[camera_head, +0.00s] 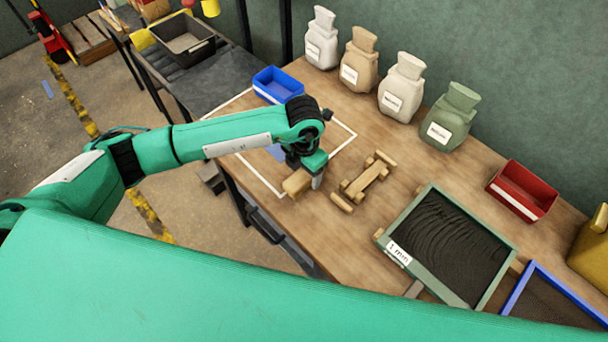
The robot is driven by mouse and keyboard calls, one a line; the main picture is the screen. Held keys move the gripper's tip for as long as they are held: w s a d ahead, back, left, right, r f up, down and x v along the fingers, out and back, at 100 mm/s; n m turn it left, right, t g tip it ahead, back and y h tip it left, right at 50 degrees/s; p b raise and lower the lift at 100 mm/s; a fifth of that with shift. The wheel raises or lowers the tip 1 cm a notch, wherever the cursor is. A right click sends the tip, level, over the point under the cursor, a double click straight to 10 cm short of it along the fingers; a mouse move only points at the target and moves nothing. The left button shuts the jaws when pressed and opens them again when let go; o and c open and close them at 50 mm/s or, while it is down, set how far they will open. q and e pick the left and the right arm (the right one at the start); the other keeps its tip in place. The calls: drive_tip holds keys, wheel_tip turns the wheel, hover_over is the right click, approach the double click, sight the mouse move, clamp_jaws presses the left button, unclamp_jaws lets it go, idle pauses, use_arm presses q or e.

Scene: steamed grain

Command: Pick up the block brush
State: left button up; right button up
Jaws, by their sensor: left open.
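The gripper is open, and one grey finger shows at the block's right side. The gripper and wrist cover part of the block, and the other finger is hidden. I cannot tell whether the fingers touch it. My right gripper is out of view.
A wooden piece with rollers (364,182) lies just right of the gripper. A green-framed sieve (478,231), a red bin (522,190) and a blue-framed tray (545,282) are further right. A blue bin (278,85) and several labelled sacks (401,87) stand behind.

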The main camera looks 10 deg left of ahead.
use_arm(q)
drive_tip(key=shift+f, duration=1.25)
drive_tip(key=c, duration=1.1)
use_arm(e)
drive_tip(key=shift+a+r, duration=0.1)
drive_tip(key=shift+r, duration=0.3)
use_arm(q)
drive_tip(key=shift+r, duration=0.1)
